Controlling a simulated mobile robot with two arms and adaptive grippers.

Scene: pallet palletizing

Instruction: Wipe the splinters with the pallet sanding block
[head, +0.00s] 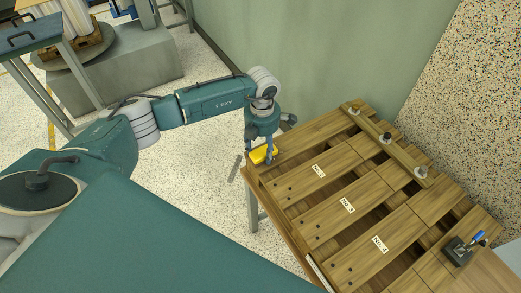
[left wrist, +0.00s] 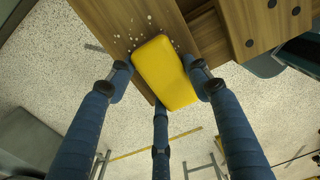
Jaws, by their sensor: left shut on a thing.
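The yellow sanding block (head: 263,154) is at the near-left end of the pallet's far plank in the head view. My left gripper (head: 262,143) is shut on it from above; in the left wrist view its blue fingers stand around the block (left wrist: 163,72). The block lies over the plank and its edge; whether it touches the wood I cannot tell. Pale splinters (left wrist: 140,32) are scattered on the plank beside the block in the left wrist view. The wooden pallet (head: 322,188) has numbered planks. My right gripper is not in view.
A crossbar (head: 391,148) with several knobs lies along the pallet's far-right side. A dark tool with a blue handle (head: 474,241) stands at its right corner. A green wall (head: 310,60) rises behind. Speckled floor is open left of the pallet.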

